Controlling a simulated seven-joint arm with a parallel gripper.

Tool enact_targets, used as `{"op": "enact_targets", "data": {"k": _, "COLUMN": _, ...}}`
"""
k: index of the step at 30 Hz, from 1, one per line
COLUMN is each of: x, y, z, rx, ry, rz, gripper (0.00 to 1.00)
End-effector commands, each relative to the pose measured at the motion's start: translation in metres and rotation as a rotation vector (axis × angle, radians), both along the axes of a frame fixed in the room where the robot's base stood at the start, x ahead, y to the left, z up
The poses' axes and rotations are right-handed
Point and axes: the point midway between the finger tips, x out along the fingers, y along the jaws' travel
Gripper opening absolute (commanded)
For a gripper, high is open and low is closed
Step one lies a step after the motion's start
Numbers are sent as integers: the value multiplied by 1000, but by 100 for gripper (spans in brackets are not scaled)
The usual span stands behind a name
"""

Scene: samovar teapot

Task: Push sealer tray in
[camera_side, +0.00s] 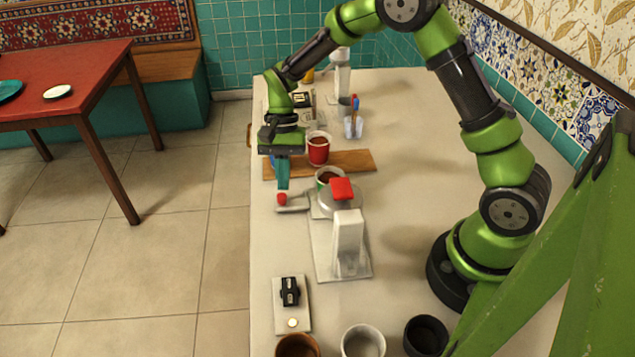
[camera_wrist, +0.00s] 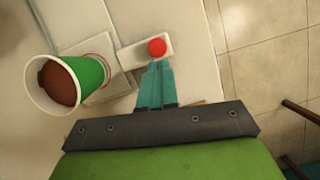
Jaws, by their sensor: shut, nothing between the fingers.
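The sealer (camera_side: 347,243) is a pale machine with a white column and a red block on top, at the middle of the counter. Its tray (camera_side: 296,201) sticks out to the left and ends in a red knob (camera_side: 282,198). The knob also shows in the wrist view (camera_wrist: 157,47). My gripper (camera_side: 283,187) has teal fingers, shut and empty, pointing down close to the knob. Whether they touch it I cannot tell. A green and white cup (camera_wrist: 90,75) with brown contents stands at the tray's inner end; its seat is partly hidden.
A red cup (camera_side: 318,149) stands on a wooden board (camera_side: 352,161) behind the sealer. A small scale-like device (camera_side: 291,304) and several cups (camera_side: 363,341) are at the front. The counter's left edge (camera_side: 250,260) is close to the knob.

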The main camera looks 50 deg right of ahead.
Motion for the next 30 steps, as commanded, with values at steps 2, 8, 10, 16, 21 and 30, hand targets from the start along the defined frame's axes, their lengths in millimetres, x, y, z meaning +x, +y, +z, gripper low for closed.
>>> {"op": "enact_targets", "data": {"k": 2, "x": 0, "y": 0, "z": 0, "rx": 0, "ry": 0, "rz": 0, "gripper": 0}}
{"op": "enact_targets", "data": {"k": 8, "x": -18, "y": 19, "z": 1, "rx": 2, "ry": 1, "rz": 5, "gripper": 0}}
{"op": "enact_targets", "data": {"k": 10, "x": -32, "y": 32, "z": 1, "rx": 2, "ry": 3, "rz": 7, "gripper": 0}}
{"op": "enact_targets", "data": {"k": 16, "x": -67, "y": 68, "z": 0, "rx": 1, "ry": 2, "rz": 7, "gripper": 0}}
{"op": "enact_targets", "data": {"k": 21, "x": -81, "y": 81, "z": 0, "rx": 0, "ry": 0, "rz": 2, "gripper": 0}}
{"op": "enact_targets", "data": {"k": 30, "x": -83, "y": 83, "z": -1, "rx": 1, "ry": 6, "rz": 3, "gripper": 0}}
